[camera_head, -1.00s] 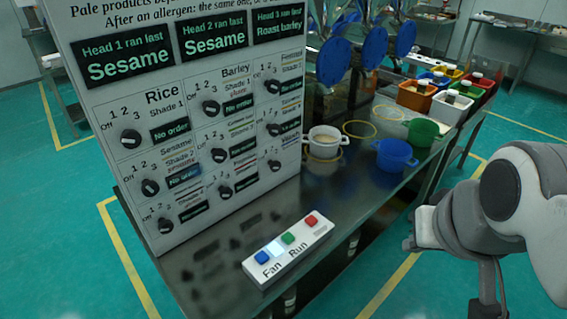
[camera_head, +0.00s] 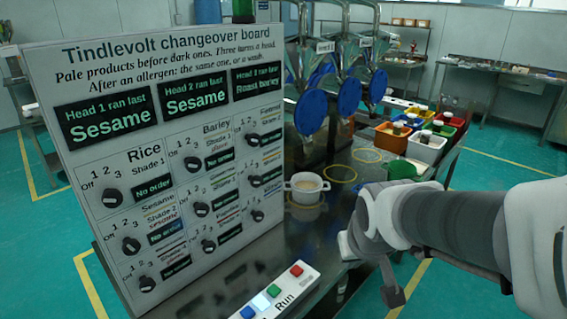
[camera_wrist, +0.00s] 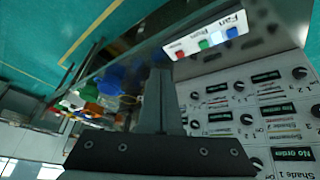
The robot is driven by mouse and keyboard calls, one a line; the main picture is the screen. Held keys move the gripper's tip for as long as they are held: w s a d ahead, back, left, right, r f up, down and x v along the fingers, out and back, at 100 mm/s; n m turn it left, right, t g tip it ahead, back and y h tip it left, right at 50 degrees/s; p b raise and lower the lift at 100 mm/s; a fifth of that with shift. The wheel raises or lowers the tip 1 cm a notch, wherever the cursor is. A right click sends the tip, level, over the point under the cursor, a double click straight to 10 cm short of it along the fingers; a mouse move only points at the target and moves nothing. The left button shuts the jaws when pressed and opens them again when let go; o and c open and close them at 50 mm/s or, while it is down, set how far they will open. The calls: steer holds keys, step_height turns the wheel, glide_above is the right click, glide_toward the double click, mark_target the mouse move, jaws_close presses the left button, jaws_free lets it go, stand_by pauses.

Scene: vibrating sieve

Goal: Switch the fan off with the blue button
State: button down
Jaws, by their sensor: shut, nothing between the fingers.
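The blue button (camera_head: 248,312) sits on a white button box (camera_head: 303,283) on the steel table, partly cut off by the bottom edge of the head view. It also shows in the wrist view (camera_wrist: 232,32), near the printed word Fan. A pale, bright square (camera_head: 261,301) lies beside it, then a green button (camera_head: 273,290) and a red button (camera_head: 296,270). My gripper (camera_head: 346,245) is right of the box and apart from it, above the table edge. In the wrist view its fingers (camera_wrist: 160,72) are together and empty. The fan itself cannot be made out.
The changeover board (camera_head: 150,150) with several black knobs stands behind and left of the box. Coloured bins (camera_head: 427,147) are at the far end. Table between board and box is clear.

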steer(key=w+a+f+n+y+p, duration=0.1)
steer(key=w+a+f, duration=0.4)
steer(key=f, duration=0.1)
steer(key=m+y+p, duration=0.1)
steer(key=y+p, duration=0.2)
steer(key=y, duration=0.4)
glide_above(250, 315)
step_height(250, 315, down, 12)
steer(key=shift+f, duration=0.25)
step_height(250, 315, down, 9)
steer(key=b, duration=0.6)
steer(key=shift+b, duration=0.4)
steer(key=shift+f, duration=0.1)
steer(key=shift+f+b, duration=0.25)
steer(key=shift+b, duration=0.2)
